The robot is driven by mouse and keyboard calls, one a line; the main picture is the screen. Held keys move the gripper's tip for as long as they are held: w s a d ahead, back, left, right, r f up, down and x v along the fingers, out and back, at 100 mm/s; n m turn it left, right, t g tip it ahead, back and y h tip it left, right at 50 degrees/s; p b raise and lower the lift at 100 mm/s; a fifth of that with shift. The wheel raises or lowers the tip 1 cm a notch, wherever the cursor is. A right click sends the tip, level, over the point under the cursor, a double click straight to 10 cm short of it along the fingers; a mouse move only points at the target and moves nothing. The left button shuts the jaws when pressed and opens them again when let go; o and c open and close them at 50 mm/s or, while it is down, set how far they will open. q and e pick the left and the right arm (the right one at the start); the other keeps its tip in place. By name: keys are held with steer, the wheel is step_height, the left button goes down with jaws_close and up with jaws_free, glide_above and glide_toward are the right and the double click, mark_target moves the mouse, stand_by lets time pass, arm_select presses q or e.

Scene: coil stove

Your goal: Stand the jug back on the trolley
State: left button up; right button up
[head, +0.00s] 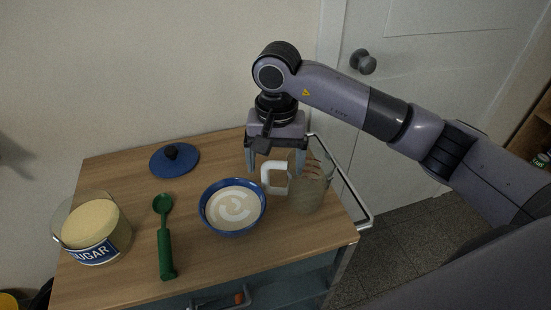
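The jug (310,192) is see-through with a white handle (267,181) on its left side. It looks upright at the right end of the wooden trolley top (205,268), beside the blue bowl; I cannot tell for certain that its base touches the wood. My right gripper (275,167) points down at the jug's handle side. Its fingers are spread apart, one left of the handle and one by the jug's rim, and do not appear closed on it. My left gripper is not in view.
A blue bowl (233,229) with pale contents stands left of the jug. A green scoop (165,245), a sugar tub (96,256) and a blue lid (175,160) lie further left. A metal rail (350,199) runs along the trolley's right end, near a door (430,110).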

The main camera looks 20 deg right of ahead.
steer(key=shift+r, duration=0.1)
steer(key=shift+r+p, duration=0.2)
steer(key=shift+p, duration=0.1)
step_height(320, 180, up, 12)
steer(key=b, duration=0.1)
stand_by(0.4)
steer(key=shift+d+f, duration=0.1)
steer(key=shift+f, duration=0.05)
